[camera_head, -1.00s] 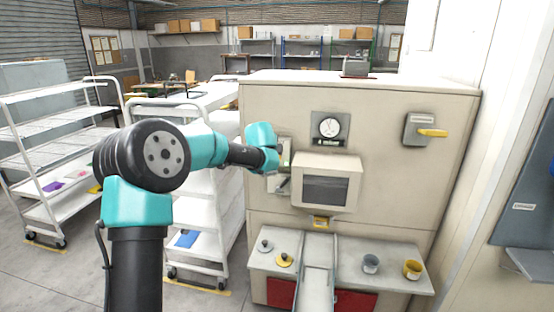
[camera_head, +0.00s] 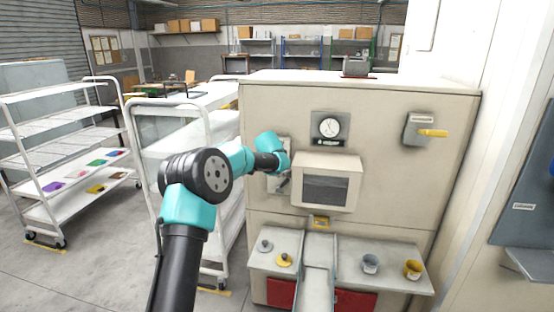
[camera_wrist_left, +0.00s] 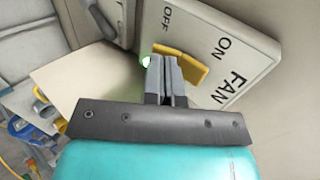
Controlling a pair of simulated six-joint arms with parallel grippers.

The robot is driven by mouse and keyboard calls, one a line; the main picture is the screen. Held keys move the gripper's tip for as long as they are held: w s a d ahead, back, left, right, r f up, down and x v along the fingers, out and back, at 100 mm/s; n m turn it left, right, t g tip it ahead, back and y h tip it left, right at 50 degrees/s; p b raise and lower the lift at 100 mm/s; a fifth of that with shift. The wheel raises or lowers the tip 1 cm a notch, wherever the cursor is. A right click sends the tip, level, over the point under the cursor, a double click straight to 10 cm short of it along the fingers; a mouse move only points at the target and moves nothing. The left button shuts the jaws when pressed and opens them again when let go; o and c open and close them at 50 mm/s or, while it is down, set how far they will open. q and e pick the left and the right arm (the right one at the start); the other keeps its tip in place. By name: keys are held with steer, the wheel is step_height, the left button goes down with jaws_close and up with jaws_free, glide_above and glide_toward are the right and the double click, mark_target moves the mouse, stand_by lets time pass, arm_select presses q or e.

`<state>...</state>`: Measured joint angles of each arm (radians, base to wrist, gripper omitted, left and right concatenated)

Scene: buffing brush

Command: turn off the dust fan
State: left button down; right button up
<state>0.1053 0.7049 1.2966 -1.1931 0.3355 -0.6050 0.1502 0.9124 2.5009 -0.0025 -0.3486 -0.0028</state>
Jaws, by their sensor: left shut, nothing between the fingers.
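The fan switch panel (camera_wrist_left: 235,65) is a pale plate marked OFF, ON and FAN in the left wrist view. Its yellow lever (camera_wrist_left: 188,68) lies just beyond my left gripper (camera_wrist_left: 162,62), on the OFF/ON side of the lettering. The gripper's two grey fingers are shut together and overlap the lever in the picture; I cannot tell whether they touch it. In the head view my left gripper (camera_head: 284,180) is at the left part of the beige cabinet front, and my wrist hides much of the panel. My right gripper is not in view.
A boxy hood with a dark window (camera_head: 326,185) juts out just right of my gripper. A gauge (camera_head: 329,127) is above it. A grey box with a yellow handle (camera_head: 432,133) is at the cabinet's upper right. White trolleys (camera_head: 70,165) stand left.

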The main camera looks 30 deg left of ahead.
arm_select(q)
steer(key=shift+w+f, duration=0.1)
steer(key=shift+w+f, duration=0.1)
stand_by(0.4)
steer(key=shift+r, duration=0.85)
